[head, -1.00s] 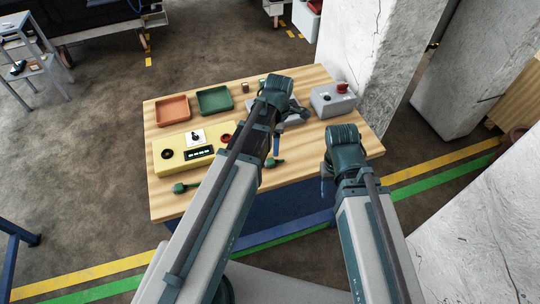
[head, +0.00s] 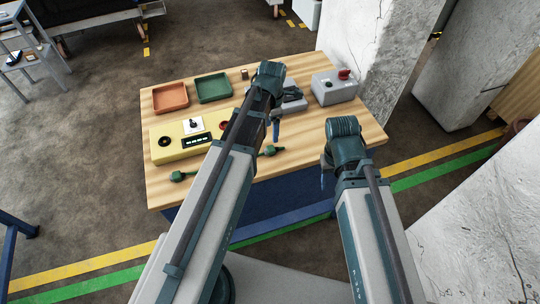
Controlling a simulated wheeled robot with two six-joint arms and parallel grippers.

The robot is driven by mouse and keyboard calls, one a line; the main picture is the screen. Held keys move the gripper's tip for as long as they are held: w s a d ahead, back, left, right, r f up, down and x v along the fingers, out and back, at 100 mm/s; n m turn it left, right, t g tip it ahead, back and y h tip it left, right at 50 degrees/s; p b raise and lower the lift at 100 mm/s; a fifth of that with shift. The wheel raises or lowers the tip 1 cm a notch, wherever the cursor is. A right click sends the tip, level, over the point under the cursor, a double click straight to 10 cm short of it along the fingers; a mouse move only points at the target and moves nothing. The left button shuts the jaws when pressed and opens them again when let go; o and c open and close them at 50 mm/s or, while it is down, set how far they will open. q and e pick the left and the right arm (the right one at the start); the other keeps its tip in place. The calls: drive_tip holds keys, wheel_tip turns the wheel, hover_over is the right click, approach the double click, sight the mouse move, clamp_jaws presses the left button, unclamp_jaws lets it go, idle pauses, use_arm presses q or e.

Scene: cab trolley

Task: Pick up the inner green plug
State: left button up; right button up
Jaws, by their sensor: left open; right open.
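Two green plugs lie on the wooden table in front of the yellow panel. One green plug (head: 180,176) is at the left and fully visible. The other green plug (head: 271,150) is nearer the table's middle and partly hidden by my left arm. My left gripper (head: 276,130) is open, in view just beyond this second plug and apart from it; its height above the table is hard to judge. My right gripper (head: 323,179) is open and empty over the table's front right part, mostly hidden by its own wrist.
The yellow panel (head: 170,153) has a joystick and buttons. An orange tray (head: 170,107) and a green tray (head: 213,99) stand behind it. The front right tabletop is mostly clear.

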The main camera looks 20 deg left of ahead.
sight(270, 148)
use_arm(q)
wheel_tip(270, 148, down, 4)
drive_tip(key=b, duration=0.2)
drive_tip(key=shift+r+b, duration=0.1)
drive_tip(key=shift+b, duration=0.3)
drive_tip(key=f+b, duration=0.2)
drive_tip(key=s+f+b, duration=0.1)
drive_tip(key=f+b, duration=0.1)
drive_tip(key=shift+a+f, duration=0.1)
drive_tip(key=shift+a, duration=0.05)
drive_tip(key=shift+f+b, duration=0.5)
drive_tip(key=shift+b, duration=0.1)
drive_tip(key=shift+r, duration=0.1)
drive_tip(key=shift+c, duration=0.3)
clamp_jaws()
